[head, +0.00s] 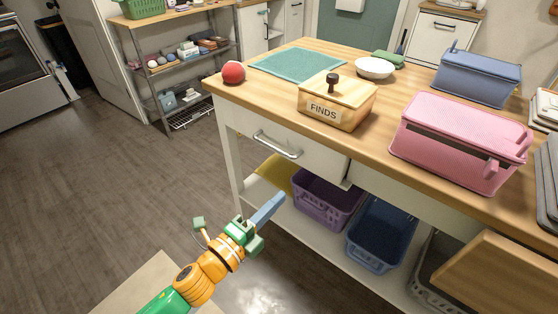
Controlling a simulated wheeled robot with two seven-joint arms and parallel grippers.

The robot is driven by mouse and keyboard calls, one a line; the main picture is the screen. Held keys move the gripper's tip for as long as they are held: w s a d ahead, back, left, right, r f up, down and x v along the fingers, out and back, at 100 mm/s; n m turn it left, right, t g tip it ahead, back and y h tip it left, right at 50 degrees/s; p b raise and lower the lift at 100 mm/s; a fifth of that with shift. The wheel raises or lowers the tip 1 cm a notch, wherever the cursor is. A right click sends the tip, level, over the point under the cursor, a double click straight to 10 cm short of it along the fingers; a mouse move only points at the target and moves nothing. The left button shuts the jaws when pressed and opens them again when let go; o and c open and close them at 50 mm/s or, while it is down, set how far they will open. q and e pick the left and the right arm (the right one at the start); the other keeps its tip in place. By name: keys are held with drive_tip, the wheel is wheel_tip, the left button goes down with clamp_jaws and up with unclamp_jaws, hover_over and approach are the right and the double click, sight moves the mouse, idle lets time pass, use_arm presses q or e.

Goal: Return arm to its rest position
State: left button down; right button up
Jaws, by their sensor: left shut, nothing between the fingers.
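My left arm comes in from the bottom left, with green and orange links. My left gripper (267,209) is at its end, in front of the island's lower shelf, below the drawer handle. Its blue-grey fingers lie together and point up and right, with nothing seen between them. My right gripper is not in view. No washer shows in this view.
A wooden-topped island (284,87) fills the right, carrying a FINDS box (324,111), a pink basket (455,136) and a red ball (233,72). A purple basket (325,205) and a blue basket (378,238) are below. The floor (95,185) at left is clear.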

use_arm(q)
drive_tip(key=s+a+f+n+g+y+p, duration=0.2)
drive_tip(key=a+f+n+y+p, duration=0.15)
drive_tip(key=a+f+n, duration=0.4)
drive_tip(key=s+a+f+n+g+y+p, duration=0.1)
drive_tip(key=a+f+n+g+y+p, duration=0.2)
drive_tip(key=f, duration=0.8)
drive_tip(key=s+a+f+n+g+y+p, duration=0.1)
drive_tip(key=s+a+f+n+g, duration=0.1)
drive_tip(key=s, duration=0.8)
drive_tip(key=s+a+f+n+g+y+p, duration=0.1)
drive_tip(key=s+f+n+g, duration=0.3)
drive_tip(key=s, duration=0.6)
drive_tip(key=s+a+f+n+g+y+p, duration=0.2)
drive_tip(key=s+f+n, duration=0.4)
drive_tip(key=s, duration=0.5)
drive_tip(key=shift+a+f+g+p, duration=0.3)
drive_tip(key=shift+f+g, duration=0.1)
drive_tip(key=shift+f, duration=0.2)
